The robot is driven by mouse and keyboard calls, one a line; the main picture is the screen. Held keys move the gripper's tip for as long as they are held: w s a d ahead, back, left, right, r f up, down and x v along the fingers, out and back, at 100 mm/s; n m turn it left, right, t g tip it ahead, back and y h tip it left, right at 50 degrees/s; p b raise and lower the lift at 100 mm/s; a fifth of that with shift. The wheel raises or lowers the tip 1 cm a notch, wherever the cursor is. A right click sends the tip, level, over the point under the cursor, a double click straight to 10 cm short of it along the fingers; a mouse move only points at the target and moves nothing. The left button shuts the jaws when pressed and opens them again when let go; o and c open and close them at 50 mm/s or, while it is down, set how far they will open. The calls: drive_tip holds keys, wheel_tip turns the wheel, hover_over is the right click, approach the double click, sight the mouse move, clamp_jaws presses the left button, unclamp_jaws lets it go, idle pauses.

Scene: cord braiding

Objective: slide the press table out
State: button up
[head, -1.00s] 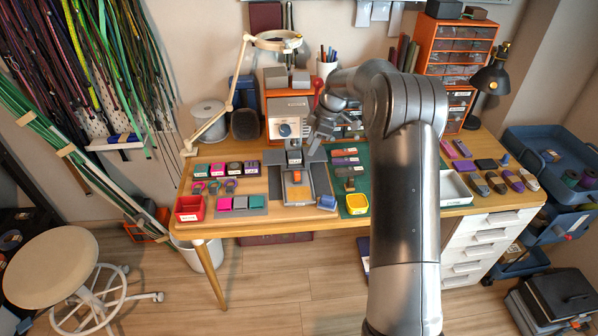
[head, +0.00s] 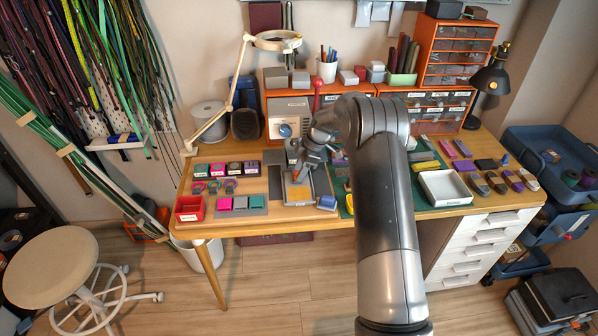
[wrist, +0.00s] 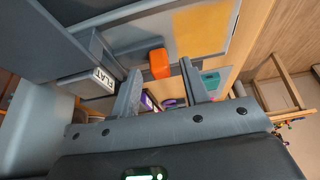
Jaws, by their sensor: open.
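The press (head: 288,112) is a pale grey machine with a blue knob at the back middle of the bench. Its grey press table (head: 300,197) lies at its foot, partly hidden by my gripper (head: 296,172). A small orange block (head: 295,176) shows at my gripper's fingers. In the wrist view my gripper (wrist: 161,74) is open, with one finger on each side of the orange block (wrist: 160,60). Whether the fingers touch the block cannot be told. A grey plate with a yellow-orange patch (wrist: 205,30) lies beyond it. A block labelled FLAT (wrist: 103,79) is at the left.
Coloured blocks (head: 240,202) and a red bin (head: 190,208) lie left of the press. A small blue item (head: 327,202) sits close to its right. A white tray (head: 445,187) is farther right. A lamp arm (head: 232,95) rises at the left.

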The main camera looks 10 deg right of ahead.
drive_tip(key=shift+a+f, duration=0.25)
drive_tip(key=shift+f, duration=0.25)
clamp_jaws()
